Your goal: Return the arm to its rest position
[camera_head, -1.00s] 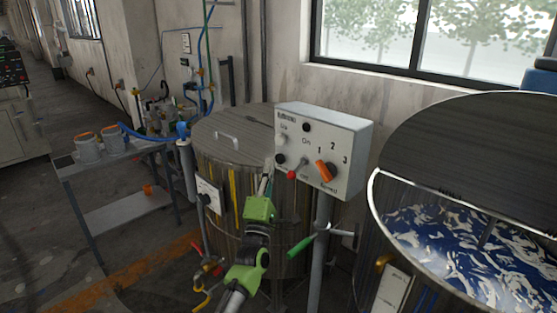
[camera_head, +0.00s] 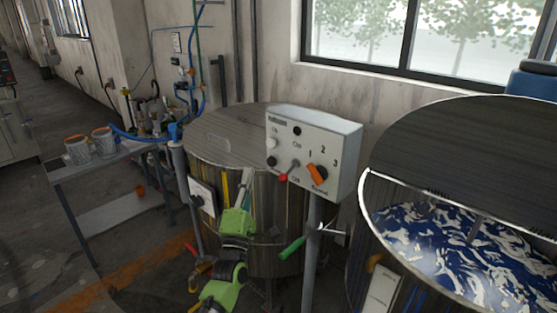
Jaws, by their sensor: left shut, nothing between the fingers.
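My left arm comes up from the bottom of the head view, with green links. Its gripper (camera_head: 245,187) is shut and empty, in front of the closed metal vat (camera_head: 268,228) and left of the control box. The control box (camera_head: 314,150) is a light grey panel on a post, with an orange rotary knob (camera_head: 316,174), a small red-tipped lever (camera_head: 284,177) and several dark and light buttons. The gripper appears apart from the box. My right gripper does not show.
An open vat (camera_head: 368,202) with blue and white swirled paint stands at right, its lid (camera_head: 470,150) raised. A green-handled valve lever (camera_head: 292,248) sticks out below the box. A metal table (camera_head: 75,167) with tins (camera_head: 78,150) stands at left.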

